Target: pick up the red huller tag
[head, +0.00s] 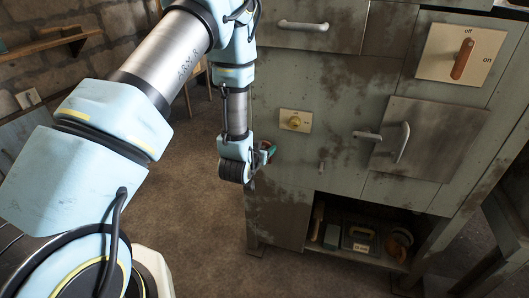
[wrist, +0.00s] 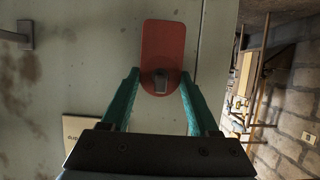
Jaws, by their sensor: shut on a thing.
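The red huller tag (wrist: 162,40) is a flat plate with rounded corners, seen in the wrist view in front of the grey-green cabinet face. A grey peg-like piece (wrist: 159,82) shows at its lower part; I cannot tell whether the tag still hangs on it. My gripper (wrist: 160,75) has its teal fingers closed on the two side edges of the tag near its lower end. In the head view my gripper (head: 267,151) is at the cabinet's left edge, and the tag is mostly hidden there by the wrist and fingers.
The worn cabinet (head: 285,78) fills the middle and right. An open lower shelf holds a toolbox (head: 360,240). Floor at left is clear.

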